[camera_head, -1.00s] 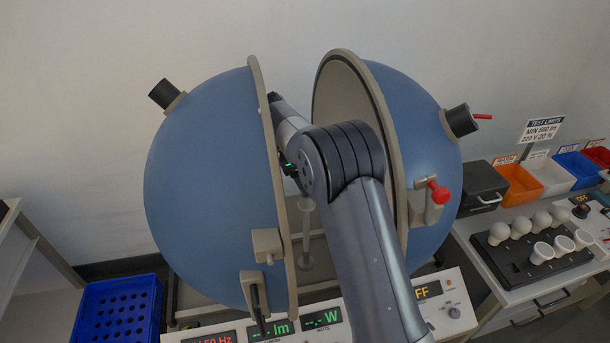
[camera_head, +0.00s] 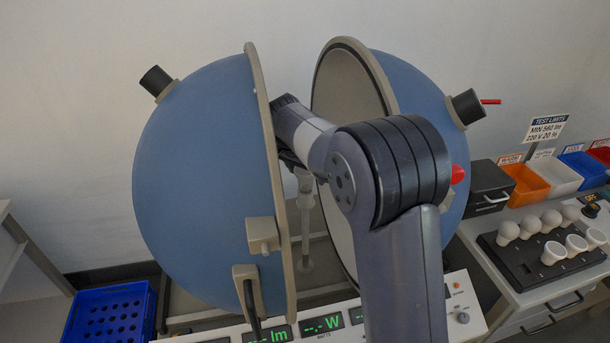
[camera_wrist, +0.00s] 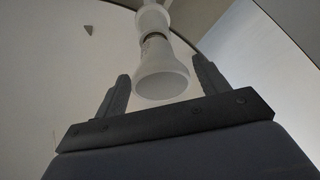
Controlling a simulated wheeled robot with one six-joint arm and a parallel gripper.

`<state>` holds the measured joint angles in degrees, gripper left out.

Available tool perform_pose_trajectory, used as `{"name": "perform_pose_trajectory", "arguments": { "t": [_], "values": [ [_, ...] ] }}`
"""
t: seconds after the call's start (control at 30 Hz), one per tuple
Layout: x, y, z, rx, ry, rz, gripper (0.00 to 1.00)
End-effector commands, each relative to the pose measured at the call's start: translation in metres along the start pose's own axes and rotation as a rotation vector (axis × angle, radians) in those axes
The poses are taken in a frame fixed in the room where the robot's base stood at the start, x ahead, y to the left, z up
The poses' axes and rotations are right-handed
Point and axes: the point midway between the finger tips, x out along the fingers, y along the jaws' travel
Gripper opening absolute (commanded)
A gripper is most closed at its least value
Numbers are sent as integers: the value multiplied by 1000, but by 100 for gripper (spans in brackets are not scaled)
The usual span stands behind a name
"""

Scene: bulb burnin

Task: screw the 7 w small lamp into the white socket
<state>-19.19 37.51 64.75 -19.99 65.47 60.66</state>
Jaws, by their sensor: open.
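In the wrist view, a white flared lamp (camera_wrist: 162,76) points its wide face towards me. Its narrow neck meets the white socket (camera_wrist: 152,18), with a ridged band showing between them; I cannot tell how deep it sits. My gripper (camera_wrist: 162,80) is open, one finger on each side of the lamp, with visible gaps on both sides. In the head view, my arm reaches between the two sphere halves and hides my gripper. A pale post (camera_head: 305,220) stands in the gap below. The lamp's wattage cannot be read.
The blue left half (camera_head: 200,190) and right half (camera_head: 425,110) of the sphere flank my arm closely. A black lamp tray (camera_head: 520,265) with several white lamps is at right, near colored bins (camera_head: 525,183). A blue crate (camera_head: 108,315) is at lower left.

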Motion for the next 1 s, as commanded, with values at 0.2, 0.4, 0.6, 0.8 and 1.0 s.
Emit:
{"name": "perform_pose_trajectory", "arguments": {
  "t": [0.2,0.4,0.6,0.8,1.0],
  "values": [
    [0,2,0,-196,-1,-83,69],
    [-1,2,0,-366,-2,-152,69],
    [-1,3,-1,-523,-1,-218,69],
    [-1,3,-1,-672,-1,-280,69],
    [0,4,-1,-809,-3,-336,69]
  ]
}}
